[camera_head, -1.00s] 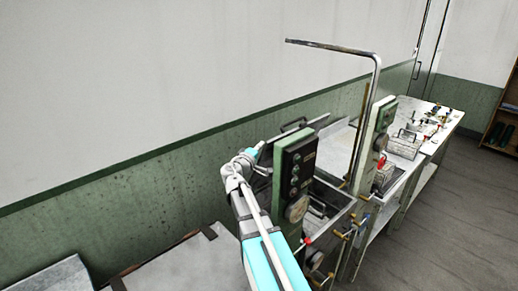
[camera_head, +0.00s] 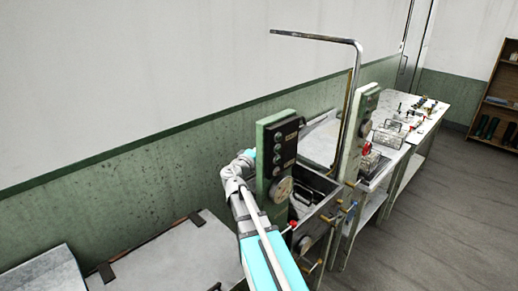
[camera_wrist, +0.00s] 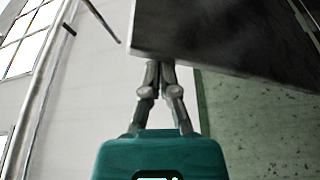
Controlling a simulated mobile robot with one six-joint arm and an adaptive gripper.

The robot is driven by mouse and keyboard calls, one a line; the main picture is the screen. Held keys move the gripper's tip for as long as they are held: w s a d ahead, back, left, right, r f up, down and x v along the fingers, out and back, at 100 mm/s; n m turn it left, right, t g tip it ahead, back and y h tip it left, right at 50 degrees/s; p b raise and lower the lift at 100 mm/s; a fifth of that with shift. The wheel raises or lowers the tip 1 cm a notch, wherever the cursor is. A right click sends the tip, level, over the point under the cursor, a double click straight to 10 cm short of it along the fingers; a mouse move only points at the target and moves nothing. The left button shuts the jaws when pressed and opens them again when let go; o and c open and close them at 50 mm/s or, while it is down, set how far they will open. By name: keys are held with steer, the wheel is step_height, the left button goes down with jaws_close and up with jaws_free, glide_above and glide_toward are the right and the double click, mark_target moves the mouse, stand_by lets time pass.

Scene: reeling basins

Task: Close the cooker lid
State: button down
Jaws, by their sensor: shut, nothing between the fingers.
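The cooker (camera_head: 326,207) is an open metal basin right of a green control panel (camera_head: 262,165) in the head view; a dark handle-like shape shows inside. A thin strip of what looks like the raised lid (camera_head: 318,119) shows behind the panel, most of it hidden. In the wrist view a large dark plate, apparently the lid (camera_wrist: 225,40), crosses the upper right, tilted. My gripper (camera_wrist: 160,64) is shut and empty, its tips at or just under the plate's lower edge; I cannot tell if they touch. In the head view the panel hides my gripper.
A tall bent pipe (camera_head: 352,95) rises beside a second, pale panel (camera_head: 355,135). A flat hinged metal cover (camera_head: 165,262) lies at the lower left. A long white table (camera_head: 425,125) with small items stands at right. The floor (camera_head: 440,215) there is clear.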

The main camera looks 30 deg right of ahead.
steer(key=shift+w+r, duration=0.1)
stand_by(0.3)
steer(key=w+r+p, duration=0.3)
steer(key=w+f+b+v, duration=0.1)
steer(key=f+b+v, duration=0.1)
steer(key=v, duration=0.8)
steer(key=shift+s+a+b, duration=0.25)
steer(key=shift+a+b, duration=0.05)
steer(key=shift+a, duration=0.25)
